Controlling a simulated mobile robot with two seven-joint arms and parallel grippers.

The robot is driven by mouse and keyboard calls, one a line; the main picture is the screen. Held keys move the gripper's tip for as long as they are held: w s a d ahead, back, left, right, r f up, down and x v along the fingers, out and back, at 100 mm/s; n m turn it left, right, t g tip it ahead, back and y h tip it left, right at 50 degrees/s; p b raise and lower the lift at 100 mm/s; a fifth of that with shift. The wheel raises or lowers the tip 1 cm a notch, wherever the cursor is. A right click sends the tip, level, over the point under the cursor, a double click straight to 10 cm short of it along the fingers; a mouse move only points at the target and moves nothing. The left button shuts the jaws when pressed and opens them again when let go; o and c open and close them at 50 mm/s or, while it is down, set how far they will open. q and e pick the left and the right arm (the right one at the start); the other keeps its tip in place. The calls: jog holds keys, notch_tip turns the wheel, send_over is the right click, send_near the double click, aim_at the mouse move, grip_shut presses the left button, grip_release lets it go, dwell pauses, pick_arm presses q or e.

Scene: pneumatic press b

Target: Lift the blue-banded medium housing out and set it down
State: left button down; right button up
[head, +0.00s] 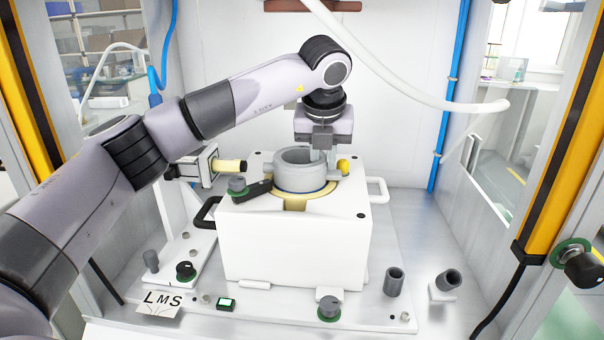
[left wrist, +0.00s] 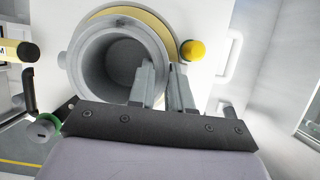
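The medium housing (head: 300,175) is a grey, thick-walled open ring with a thin blue band low on its side. It stands upright at the round yellow-rimmed seat on top of the white press block (head: 295,245). I cannot tell whether it is clear of the seat. In the left wrist view I look into the housing's bore (left wrist: 120,68). My left gripper (head: 323,155) points down at its right wall, one finger inside the bore and one outside. The fingers (left wrist: 163,85) close on the wall, with a gap about as wide as it. My right gripper is out of view.
A yellow-tipped pin (head: 232,166) and a black-handled clamp (head: 252,188) sit left of the housing, a yellow knob (head: 343,167) right. Grey cylinders (head: 394,281) stand on the base plate. A yellow post (head: 565,140) bounds the right. The plate right of the block has free room.

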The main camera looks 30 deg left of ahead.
pick_arm(q)
jog(key=shift+r, duration=0.2)
jog(key=shift+r+p, duration=1.2)
jog(key=shift+r, duration=0.65)
